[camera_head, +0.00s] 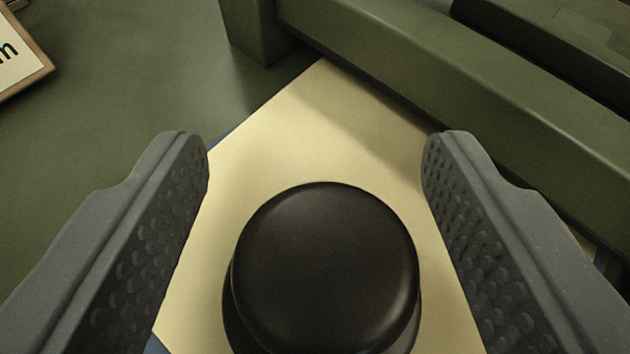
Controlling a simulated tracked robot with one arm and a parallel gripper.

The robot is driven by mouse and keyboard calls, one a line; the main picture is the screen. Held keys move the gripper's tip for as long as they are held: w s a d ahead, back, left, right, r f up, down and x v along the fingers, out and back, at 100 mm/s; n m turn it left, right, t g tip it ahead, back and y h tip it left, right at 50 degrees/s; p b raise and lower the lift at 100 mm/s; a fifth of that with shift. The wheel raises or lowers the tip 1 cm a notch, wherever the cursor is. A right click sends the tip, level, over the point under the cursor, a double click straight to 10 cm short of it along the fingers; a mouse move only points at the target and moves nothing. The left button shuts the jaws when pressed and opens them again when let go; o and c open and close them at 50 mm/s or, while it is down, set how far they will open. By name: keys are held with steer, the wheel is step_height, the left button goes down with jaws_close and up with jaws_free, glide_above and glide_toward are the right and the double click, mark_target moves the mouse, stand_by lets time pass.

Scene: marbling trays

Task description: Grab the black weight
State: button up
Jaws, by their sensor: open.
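The black weight (325,265) is a round, smooth, dark piece with a domed top and a wider part showing below it. It stands on a cream sheet (310,130) in the lower middle of the view. My gripper (315,150) is open, with one grey dimpled finger on each side of the weight. A gap shows between the weight and each finger, so neither appears to touch it. The lower front of the weight is cut off by the bottom edge of the picture.
A green frame or rail (420,95) runs diagonally across the upper right, beyond the right finger. A framed card with a partly visible letter (18,50) lies at the upper left. The green surface (120,100) is clear at the left. Blue edging shows beside the sheet.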

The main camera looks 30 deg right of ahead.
steer(key=shift+w+d+f, duration=0.25)
steer(key=shift+w+d, duration=0.05)
steer(key=shift+d, duration=0.15)
steer(key=shift+c, duration=1.2)
steer(key=shift+a, duration=0.2)
jaws_close()
steer(key=shift+r, duration=0.1)
steer(key=shift+r, duration=0.1)
